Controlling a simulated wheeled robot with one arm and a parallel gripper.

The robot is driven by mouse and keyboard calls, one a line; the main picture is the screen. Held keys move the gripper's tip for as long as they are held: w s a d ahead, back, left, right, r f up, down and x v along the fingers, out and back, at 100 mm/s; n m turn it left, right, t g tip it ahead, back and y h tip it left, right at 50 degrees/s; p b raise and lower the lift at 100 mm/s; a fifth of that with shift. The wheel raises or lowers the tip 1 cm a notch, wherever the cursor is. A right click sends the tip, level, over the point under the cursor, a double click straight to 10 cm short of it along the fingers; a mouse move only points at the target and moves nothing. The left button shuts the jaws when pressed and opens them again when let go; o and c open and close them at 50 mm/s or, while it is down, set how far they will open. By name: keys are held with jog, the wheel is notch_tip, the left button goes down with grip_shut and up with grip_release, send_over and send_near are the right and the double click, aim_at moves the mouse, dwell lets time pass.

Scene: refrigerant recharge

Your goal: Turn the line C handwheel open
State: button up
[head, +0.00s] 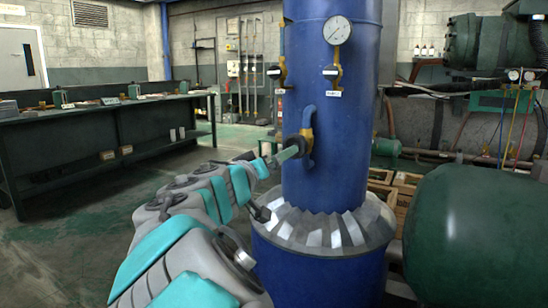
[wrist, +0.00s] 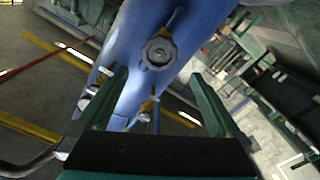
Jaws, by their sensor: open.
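A blue column (head: 330,120) stands in the middle of the head view. A brass valve (head: 309,134) is mounted low on its left front. In the wrist view a round dark grey handwheel (wrist: 159,52) with a brass body shows on the blue column. I cannot read a line letter on it. My gripper (head: 297,149) is close to this valve in the head view and partly covers it. In the wrist view my gripper (wrist: 160,76) is open, with one finger on each side below the handwheel. The handwheel lies ahead of the fingertips, not between them.
A green tank (head: 475,235) is at the right. A dark workbench (head: 105,125) is at the left, with open floor before it.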

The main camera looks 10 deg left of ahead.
jog(key=p+x, duration=0.5)
jog(key=x, duration=0.4)
jog(key=shift+w+p, duration=0.2)
jog(key=shift+p, duration=0.2)
jog(key=shift+c, duration=0.7)
jog(key=shift+s, duration=0.1)
jog(key=c, duration=1.1)
jog(key=n+p, duration=0.1)
jog(key=n, duration=0.3)
jog(key=shift+f+n+p, duration=0.15)
jog(key=shift+n+p, duration=0.15)
jog(key=shift+n, duration=0.1)
jog(key=shift+c, duration=0.2)
